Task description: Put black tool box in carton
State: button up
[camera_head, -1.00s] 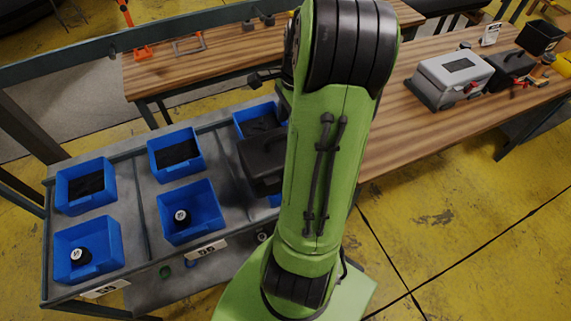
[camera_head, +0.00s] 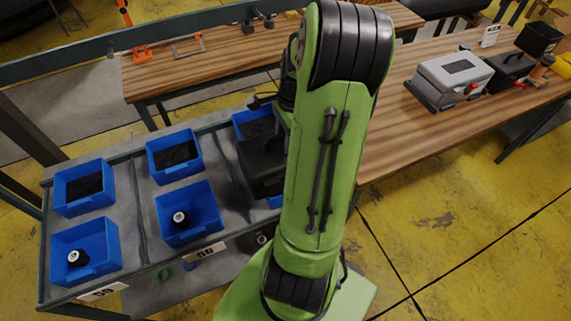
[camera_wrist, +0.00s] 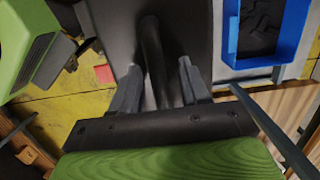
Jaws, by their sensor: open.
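A black tool box (camera_head: 258,163) sits on the grey rack at the left, partly hidden behind my arm. In the wrist view the black tool box (camera_wrist: 185,22) fills the top middle, with its dark handle running between the fingers. My gripper (camera_wrist: 159,67) is open, with one finger on each side of the handle; I cannot tell whether they touch it. In the head view my arm hides the gripper. Another black tool box (camera_head: 508,66) stands on the wooden table at the right.
Blue bins (camera_head: 85,187) stand on the rack around the tool box, and one blue bin (camera_wrist: 283,15) is close by in the wrist view. A grey case (camera_head: 452,76) is on the right wooden table (camera_head: 400,135). Yellow floor (camera_head: 460,215) is open at the lower right.

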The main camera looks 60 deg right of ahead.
grip_shut()
dwell(0.5)
